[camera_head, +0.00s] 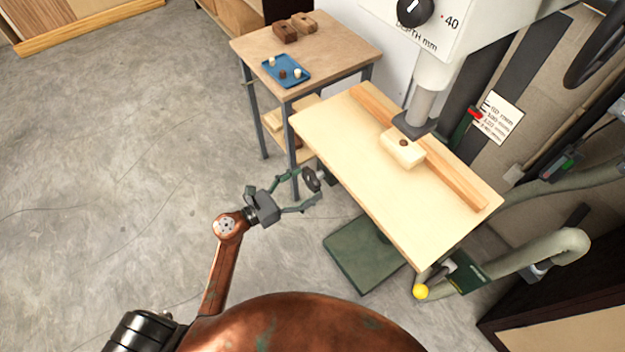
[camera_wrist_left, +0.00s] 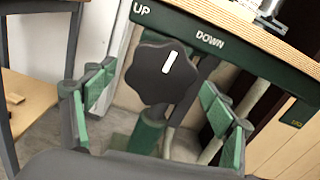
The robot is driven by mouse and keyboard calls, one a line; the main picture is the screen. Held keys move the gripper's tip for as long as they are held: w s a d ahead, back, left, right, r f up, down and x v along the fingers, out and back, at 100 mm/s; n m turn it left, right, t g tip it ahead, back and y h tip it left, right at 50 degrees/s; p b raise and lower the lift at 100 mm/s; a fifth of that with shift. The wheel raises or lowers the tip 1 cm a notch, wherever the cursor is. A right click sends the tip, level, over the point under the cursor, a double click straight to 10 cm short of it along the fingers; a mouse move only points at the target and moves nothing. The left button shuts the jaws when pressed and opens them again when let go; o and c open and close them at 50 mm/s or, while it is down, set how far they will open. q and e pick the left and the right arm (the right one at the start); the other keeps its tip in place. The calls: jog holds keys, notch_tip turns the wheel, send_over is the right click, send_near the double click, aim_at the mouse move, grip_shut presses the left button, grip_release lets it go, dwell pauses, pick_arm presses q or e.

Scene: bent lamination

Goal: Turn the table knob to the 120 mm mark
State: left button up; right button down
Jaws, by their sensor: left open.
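The table knob (camera_wrist_left: 160,75) is black and lobed with a white line, under the table edge with UP and DOWN lettering in the left wrist view. It also shows in the head view (camera_head: 312,180), at the near left side of the machine table (camera_head: 350,165). My left gripper (camera_head: 306,190) is open, its green fingers on either side of the knob; I cannot tell if they touch it. The height scale (camera_head: 499,117) stands right of the column, with a red pointer (camera_head: 474,113) at its left edge. Its small numbers are hard to read. My right gripper is not in view.
A wooden fence (camera_head: 455,180) and a pale block (camera_head: 404,150) lie on the table under the drill spindle (camera_head: 421,105). A side table with a blue tray (camera_head: 285,72) stands behind left. A yellow ball handle (camera_head: 421,292) sits below right. The floor at left is clear.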

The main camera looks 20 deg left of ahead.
pick_arm(q)
jog(key=shift+x, duration=1.2)
jog(key=shift+c, duration=0.5)
jog(key=c, duration=1)
jog(key=shift+s+r+n+p, duration=0.1)
jog(key=shift+r+n+p, duration=0.05)
jog(key=shift+n+p, duration=0.45)
jog(key=shift+c, duration=0.3)
jog(key=shift+n+p, duration=0.35)
jog(key=shift+n, duration=0.65)
jog(key=shift+f, duration=0.25)
